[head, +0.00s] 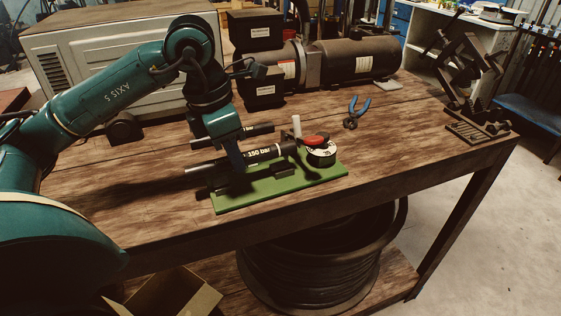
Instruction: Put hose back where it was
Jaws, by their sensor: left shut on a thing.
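A black hose (265,153) marked "150 bar" lies at the near side, over a green base plate (290,193) on the wooden table. A metal end sticks out to its left. My left gripper (239,163) reaches down from above and is shut on this hose, left of its label. The fingers hide part of the hose, and I cannot tell whether it touches the crimper. The crimper on the plate has a round black and white dial (320,152) and a red part (315,141). A second, similar hose (255,130) lies behind the gripper. My right gripper is out of view.
Blue-handled pliers (356,112) lie right of the plate. A large motor unit (350,58) and a pale metal cabinet (110,60) stand behind. A dark metal stand (477,118) is at the right corner. The table (410,140) is clear between pliers and stand.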

